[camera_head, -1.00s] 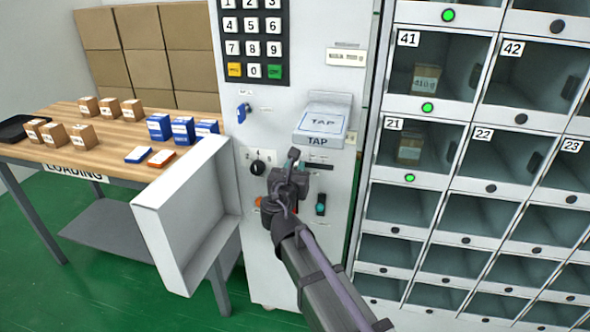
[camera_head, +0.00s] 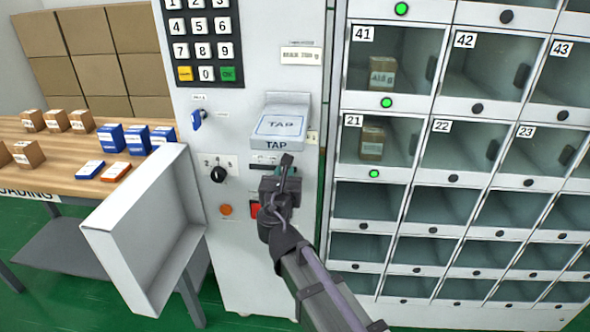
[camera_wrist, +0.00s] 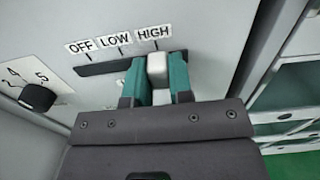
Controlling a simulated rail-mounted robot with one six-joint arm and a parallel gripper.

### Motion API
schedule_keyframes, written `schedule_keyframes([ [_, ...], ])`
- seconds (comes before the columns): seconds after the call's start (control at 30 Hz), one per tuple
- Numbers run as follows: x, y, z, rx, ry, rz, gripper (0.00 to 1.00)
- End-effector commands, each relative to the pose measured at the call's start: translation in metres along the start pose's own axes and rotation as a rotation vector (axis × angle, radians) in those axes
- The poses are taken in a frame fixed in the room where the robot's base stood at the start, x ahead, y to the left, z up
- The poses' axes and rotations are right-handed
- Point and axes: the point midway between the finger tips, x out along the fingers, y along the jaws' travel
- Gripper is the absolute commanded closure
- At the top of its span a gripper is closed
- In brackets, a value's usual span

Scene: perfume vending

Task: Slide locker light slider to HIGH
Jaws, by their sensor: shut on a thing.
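The light slider is a pale knob (camera_wrist: 157,68) in a dark horizontal slot (camera_wrist: 104,67) in the wrist view. Above the slot are the labels OFF, LOW and HIGH (camera_wrist: 153,32). The knob stands under the HIGH label, at the slot's right end. My gripper (camera_wrist: 158,75) has its two teal fingers shut on the knob, one on each side. In the head view my gripper (camera_head: 286,165) is against the panel just below the TAP reader, and it hides the knob there.
The TAP reader (camera_head: 276,130) juts out above my gripper. A black rotary knob (camera_head: 218,174), an orange button (camera_head: 226,210) and a blue key switch (camera_head: 198,119) are to the left. A white open tray (camera_head: 125,226) sticks out at lower left. Lockers (camera_head: 385,205) stand to the right.

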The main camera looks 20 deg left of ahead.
Motion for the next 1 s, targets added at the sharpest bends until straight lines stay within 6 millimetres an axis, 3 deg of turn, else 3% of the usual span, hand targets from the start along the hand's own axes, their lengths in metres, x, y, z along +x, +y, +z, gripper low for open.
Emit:
schedule_keyframes([
  [0.27, -0.002, -0.003, -0.001, 0.000, 0.001, -0.006, 1.00],
  [0.3, -0.002, -0.004, -0.001, 0.000, 0.001, -0.006, 0.77],
  [0.57, -0.001, -0.003, 0.000, 0.000, 0.000, -0.004, 0.53],
  [0.83, -0.006, -0.002, 0.000, 0.000, 0.000, -0.002, 0.53],
  [1.0, -0.038, -0.003, 0.000, 0.000, 0.000, 0.000, 0.53],
])
